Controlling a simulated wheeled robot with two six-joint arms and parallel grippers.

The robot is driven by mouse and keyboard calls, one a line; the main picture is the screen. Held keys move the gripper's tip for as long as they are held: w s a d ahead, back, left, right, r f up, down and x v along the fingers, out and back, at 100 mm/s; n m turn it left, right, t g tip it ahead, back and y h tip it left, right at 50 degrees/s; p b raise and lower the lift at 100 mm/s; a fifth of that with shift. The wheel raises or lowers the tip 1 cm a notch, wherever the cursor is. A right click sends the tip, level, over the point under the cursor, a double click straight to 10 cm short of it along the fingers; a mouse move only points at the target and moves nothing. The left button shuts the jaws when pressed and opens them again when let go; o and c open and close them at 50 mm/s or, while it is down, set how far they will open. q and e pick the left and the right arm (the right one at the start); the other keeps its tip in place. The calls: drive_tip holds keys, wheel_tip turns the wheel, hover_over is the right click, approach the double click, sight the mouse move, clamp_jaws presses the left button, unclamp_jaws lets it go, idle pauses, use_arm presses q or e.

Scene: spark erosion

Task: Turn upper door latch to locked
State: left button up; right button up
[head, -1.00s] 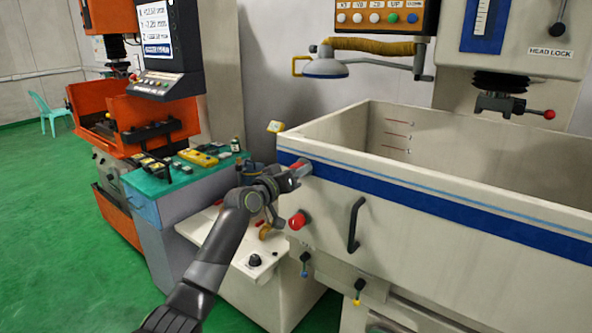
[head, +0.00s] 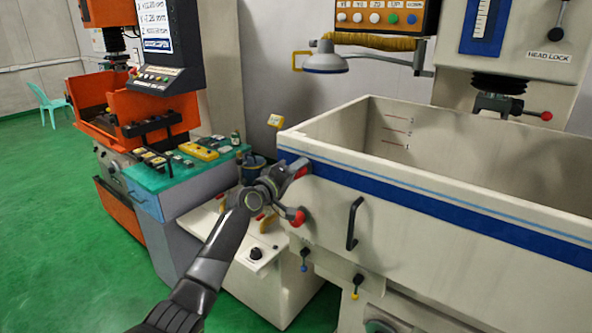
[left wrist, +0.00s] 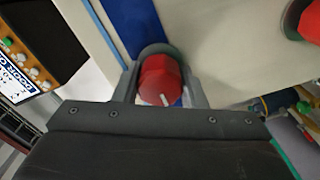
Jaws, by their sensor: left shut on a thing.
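The upper door latch (head: 302,173) is a red knob near the top of the left corner of the cream tank (head: 440,205), at the blue stripe. My left gripper (head: 297,168) is shut on it, partly hiding it in the head view. In the left wrist view the red latch (left wrist: 160,82) sits between the two grey fingers of my left gripper (left wrist: 160,75), and a short white mark shows on its face. A second red latch (head: 297,217) sits lower on the tank front, and shows at the top right of the left wrist view (left wrist: 311,22). My right gripper is out of view.
A black bar handle (head: 354,224) stands out from the tank front right of the latches. A lamp (head: 325,60) hangs above the tank. A bench with a green top (head: 165,180) and an orange machine (head: 140,110) stand at the left. The green floor at lower left is clear.

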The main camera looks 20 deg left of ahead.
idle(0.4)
use_arm(q)
drive_tip(key=o, duration=1)
drive_tip(key=shift+s, duration=0.1)
drive_tip(key=b+v, duration=0.3)
drive_tip(key=v, duration=1.4)
drive_tip(key=shift+s+a+b, duration=0.1)
drive_tip(key=shift+b, duration=0.3)
